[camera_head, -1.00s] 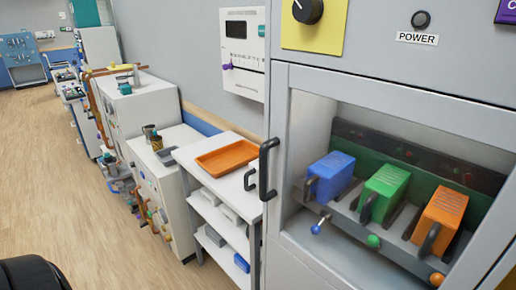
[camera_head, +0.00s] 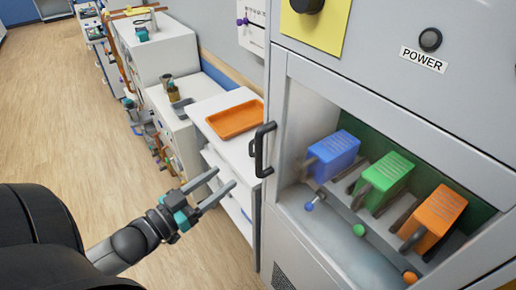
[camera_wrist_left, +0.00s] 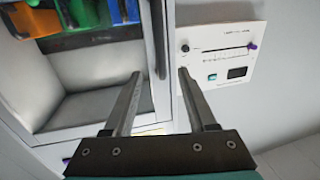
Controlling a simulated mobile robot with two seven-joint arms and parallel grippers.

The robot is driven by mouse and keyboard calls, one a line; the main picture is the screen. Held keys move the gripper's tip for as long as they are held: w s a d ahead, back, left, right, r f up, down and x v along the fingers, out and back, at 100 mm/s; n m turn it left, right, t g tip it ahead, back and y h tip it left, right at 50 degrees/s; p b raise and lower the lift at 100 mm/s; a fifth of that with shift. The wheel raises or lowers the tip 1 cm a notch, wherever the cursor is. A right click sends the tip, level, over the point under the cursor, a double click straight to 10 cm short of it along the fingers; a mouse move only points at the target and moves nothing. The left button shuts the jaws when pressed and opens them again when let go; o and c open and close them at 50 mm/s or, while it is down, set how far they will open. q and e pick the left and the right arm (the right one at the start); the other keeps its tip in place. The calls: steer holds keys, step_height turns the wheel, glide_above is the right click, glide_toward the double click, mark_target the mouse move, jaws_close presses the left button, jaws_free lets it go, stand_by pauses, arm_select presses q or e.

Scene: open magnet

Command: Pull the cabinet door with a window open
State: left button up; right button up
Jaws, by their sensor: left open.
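The cabinet door with a window (camera_head: 275,122) is at the right in the head view and looks shut. Its black vertical bar handle (camera_head: 259,150) is on the door's left edge. Through the window show a blue box (camera_head: 333,155), a green box (camera_head: 384,182) and an orange box (camera_head: 434,217) with handles. My left gripper (camera_head: 225,177) is open and empty, left of and below the handle, apart from it in the picture. In the left wrist view its two fingers (camera_wrist_left: 158,85) point toward the door's edge. My right gripper is not in view.
A white shelf cart with an orange tray (camera_head: 235,119) stands left of the cabinet, behind my left gripper. White cabinets and equipment line the wall farther back. A white wall panel (camera_wrist_left: 222,55) shows beside the door in the left wrist view. The wooden floor (camera_head: 60,130) at the left is clear.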

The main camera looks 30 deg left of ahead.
mark_target(256, 154)
arm_select(q)
steer(key=w+d, duration=0.1)
steer(key=w, duration=0.7)
steer(key=w+d, duration=0.1)
steer(key=w, duration=0.4)
steer(key=shift+d, duration=0.35)
steer(key=shift+c, duration=0.2)
jaws_close()
stand_by(0.8)
